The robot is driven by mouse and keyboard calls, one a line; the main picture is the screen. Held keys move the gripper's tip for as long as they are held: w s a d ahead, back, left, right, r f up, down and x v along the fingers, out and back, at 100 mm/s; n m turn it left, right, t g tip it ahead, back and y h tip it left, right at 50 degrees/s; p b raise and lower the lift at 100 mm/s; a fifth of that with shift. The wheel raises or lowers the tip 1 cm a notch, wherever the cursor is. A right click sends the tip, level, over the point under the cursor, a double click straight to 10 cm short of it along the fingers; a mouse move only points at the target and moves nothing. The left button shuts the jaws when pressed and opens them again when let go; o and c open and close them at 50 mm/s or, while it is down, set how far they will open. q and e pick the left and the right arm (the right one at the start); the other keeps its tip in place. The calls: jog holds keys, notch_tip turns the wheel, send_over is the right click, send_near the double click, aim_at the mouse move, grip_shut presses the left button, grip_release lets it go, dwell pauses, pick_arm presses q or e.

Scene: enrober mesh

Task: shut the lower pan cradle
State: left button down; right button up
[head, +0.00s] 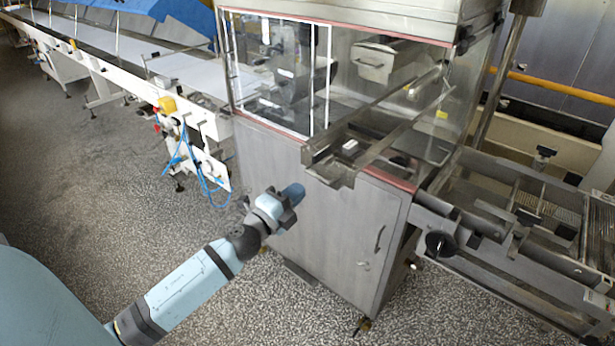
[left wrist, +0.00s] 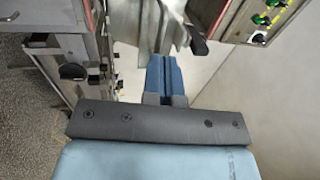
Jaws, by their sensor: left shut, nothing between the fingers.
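A metal cradle with long rails (head: 335,179) sticks out through the front of the clear-walled machine, above the grey cabinet door. I take it to be the lower pan cradle; it stands pulled out. My left gripper (head: 293,193) is in front of the cabinet, to the left of and a little below the cradle's outer end in the picture. It looks apart from the cradle, though the depth is hard to judge. In the left wrist view its blue fingers (left wrist: 164,76) are together with nothing between them. My right gripper is out of view.
The grey cabinet (head: 340,240) stands behind my left gripper. A conveyor frame with a black knob (head: 440,245) lies to the right. A long white conveyor (head: 190,75) runs at the upper left, with blue hoses. The speckled floor (head: 110,160) at left is clear.

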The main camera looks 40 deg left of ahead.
aim_at(323, 170)
pick_arm(q)
jog(key=x, duration=0.4)
jog(key=shift+p, duration=0.4)
jog(key=x, duration=0.3)
jog(key=shift+w+f, duration=0.25)
jog(key=shift+w, duration=0.2)
jog(key=shift+w+d+f, duration=0.1)
jog(key=shift+w, duration=0.25)
jog(key=shift+s, duration=0.1)
